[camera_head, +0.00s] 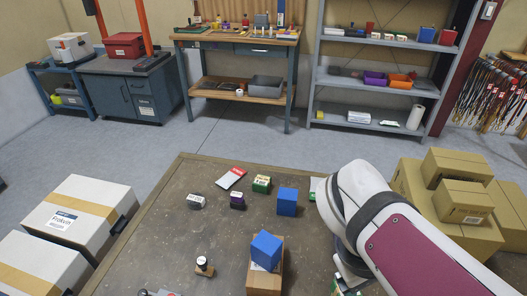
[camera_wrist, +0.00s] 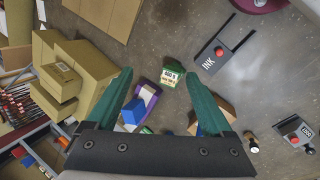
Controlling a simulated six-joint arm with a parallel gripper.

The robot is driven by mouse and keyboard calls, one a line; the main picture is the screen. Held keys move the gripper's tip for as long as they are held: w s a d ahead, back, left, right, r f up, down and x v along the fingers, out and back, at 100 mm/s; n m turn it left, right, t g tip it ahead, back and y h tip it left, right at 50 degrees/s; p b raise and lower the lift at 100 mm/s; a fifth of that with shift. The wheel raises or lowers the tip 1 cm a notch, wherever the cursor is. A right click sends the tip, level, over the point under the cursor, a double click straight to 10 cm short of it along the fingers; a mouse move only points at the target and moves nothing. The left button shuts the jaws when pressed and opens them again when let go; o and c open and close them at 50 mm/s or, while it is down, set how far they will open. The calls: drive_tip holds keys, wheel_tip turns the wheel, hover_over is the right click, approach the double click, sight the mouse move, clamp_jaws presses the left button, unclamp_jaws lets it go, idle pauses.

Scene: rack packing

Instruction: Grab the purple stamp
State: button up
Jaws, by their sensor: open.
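In the head view a small dark item with purple on it and a pale label (camera_head: 237,201) lies on the table; I cannot tell surely that it is the purple stamp. In the wrist view a purple piece (camera_wrist: 150,91) shows between my fingers, next to a blue block; whether it is the same item is unclear. My gripper (camera_wrist: 158,74) is open with its two green fingers apart, and nothing is visibly held. In the head view my arm hides the gripper and the right part of the table.
The table (camera_head: 170,240) also holds blue blocks (camera_head: 287,202), a cardboard box (camera_head: 263,281), a green box (camera_head: 262,184) and a black-knobbed wooden stamp (camera_head: 203,266). An INK pad (camera_wrist: 225,45) lies right of my fingers. Cardboard boxes (camera_head: 457,200) stand at the right. The table's left middle is clear.

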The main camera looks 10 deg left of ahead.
sight(236, 199)
drive_tip(key=w+a+r+n+t+h, duration=0.1)
drive_tip(key=w+a+n+t, duration=0.7)
drive_tip(key=w+a+n, duration=0.8)
drive_tip(key=a+f+n+t+y, duration=0.2)
drive_tip(key=a+n+y, duration=0.1)
drive_tip(key=a+n, duration=0.5)
drive_tip(key=a+f+n+t+y, duration=0.2)
drive_tip(key=a+f+n, duration=0.1)
drive_tip(key=a+n, duration=0.55)
wheel_tip(236, 199, down, 16)
drive_tip(key=w+a+m, duration=0.1)
drive_tip(key=m, duration=0.1)
drive_tip(key=x, duration=0.5)
drive_tip(key=r+x, duration=0.1)
drive_tip(key=x, duration=1)
drive_tip(key=shift+w+a+r, duration=0.3)
drive_tip(key=shift+w+r, duration=0.05)
drive_tip(key=shift+r, duration=0.05)
clamp_jaws()
